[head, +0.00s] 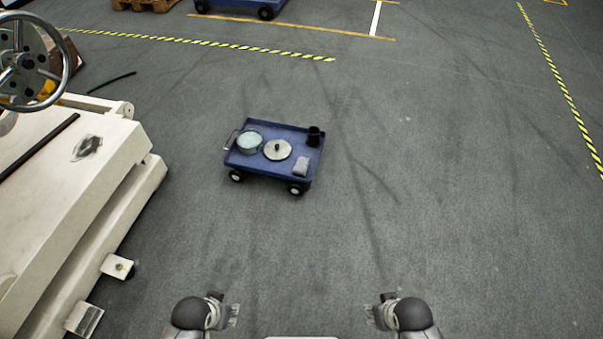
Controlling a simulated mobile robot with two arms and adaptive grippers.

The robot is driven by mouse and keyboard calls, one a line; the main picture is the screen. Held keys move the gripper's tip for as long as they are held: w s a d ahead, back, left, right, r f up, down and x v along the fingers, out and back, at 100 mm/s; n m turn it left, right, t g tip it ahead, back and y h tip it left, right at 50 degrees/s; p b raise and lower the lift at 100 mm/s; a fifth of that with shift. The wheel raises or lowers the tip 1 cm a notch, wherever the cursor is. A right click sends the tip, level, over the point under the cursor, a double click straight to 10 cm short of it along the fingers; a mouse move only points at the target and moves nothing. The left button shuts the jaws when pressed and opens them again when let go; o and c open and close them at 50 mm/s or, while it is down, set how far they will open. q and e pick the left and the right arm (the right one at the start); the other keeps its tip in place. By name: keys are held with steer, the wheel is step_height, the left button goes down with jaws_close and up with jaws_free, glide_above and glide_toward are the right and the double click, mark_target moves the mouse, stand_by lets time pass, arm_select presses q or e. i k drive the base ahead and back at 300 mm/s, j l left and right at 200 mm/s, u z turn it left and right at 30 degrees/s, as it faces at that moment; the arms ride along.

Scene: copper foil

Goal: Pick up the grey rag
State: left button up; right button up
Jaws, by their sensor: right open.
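A small grey rag (301,166) lies on the front right corner of a blue cart (262,167) on the floor ahead. My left gripper (232,314) and my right gripper (372,314) are both at the bottom of the head view, well short of the cart and apart from the rag. The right gripper is open and empty. The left gripper is small and partly hidden by its wrist, so I cannot tell whether it is open or shut.
The cart also carries a pot (250,141), a round lid (277,150) and a black cup (314,136). A large cream machine (75,180) with a handwheel (30,62) fills the left side. Floor between me and the cart is clear, as is the right side.

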mark_target(303, 164)
steer(key=i+j+z, duration=0.3)
steer(key=i, duration=0.25)
steer(key=i+j+z, duration=0.35)
steer(key=i+j, duration=0.05)
steer(key=i, duration=0.1)
